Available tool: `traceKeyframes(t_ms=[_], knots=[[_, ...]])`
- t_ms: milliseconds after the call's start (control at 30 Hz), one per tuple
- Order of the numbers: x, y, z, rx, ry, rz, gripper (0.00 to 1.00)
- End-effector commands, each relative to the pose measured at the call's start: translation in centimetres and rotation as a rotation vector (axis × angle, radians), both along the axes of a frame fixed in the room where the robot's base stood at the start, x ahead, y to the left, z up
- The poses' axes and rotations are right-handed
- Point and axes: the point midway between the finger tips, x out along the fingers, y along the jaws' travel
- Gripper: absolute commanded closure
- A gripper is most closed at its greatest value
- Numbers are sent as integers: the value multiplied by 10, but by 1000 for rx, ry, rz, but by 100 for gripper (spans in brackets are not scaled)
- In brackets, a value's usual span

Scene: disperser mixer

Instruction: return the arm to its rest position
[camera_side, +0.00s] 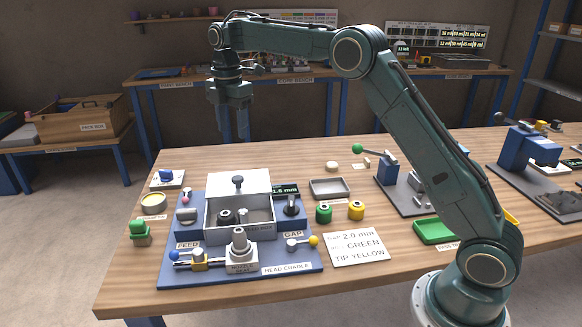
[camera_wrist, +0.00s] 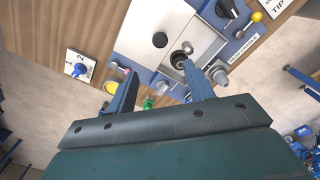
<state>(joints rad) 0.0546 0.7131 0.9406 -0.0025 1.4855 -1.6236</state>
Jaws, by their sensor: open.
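My gripper (camera_side: 235,130) hangs in the air above the back of the bench, pointing down, with blue fingers apart and nothing between them. It also shows in the wrist view (camera_wrist: 158,95), where its open fingers frame part of the blue mixer fixture below. The mixer fixture (camera_side: 300,265) is a blue base plate on the wooden bench, marked FEED, GAP and HEAD CRADLE. My gripper is clear of all of these.
A green pot (camera_side: 323,212), a yellow pot (camera_side: 356,210) and a grey tray (camera_side: 330,188) stand right of the fixture. A card (camera_side: 357,246) reads 2.0 mm, GREEN, TIP YELLOW. A blue press-like device (camera_side: 388,168) and green tray (camera_side: 434,231) are near my arm.

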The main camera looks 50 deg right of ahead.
Motion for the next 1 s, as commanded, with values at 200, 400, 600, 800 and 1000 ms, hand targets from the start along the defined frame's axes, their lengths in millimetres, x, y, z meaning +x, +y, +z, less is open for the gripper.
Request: traceKeyframes(t_ms=[200, 400, 600, 800, 1000], knots=[[0, 0, 0, 0, 0, 0, 48], [-3, 1, 5, 0, -7, -16, 48], [-20, 3, 23, 0, -33, -97, 48], [-51, 7, 51, 7, -79, -240, 48], [-90, 12, 74, 22, -129, -404, 48]])
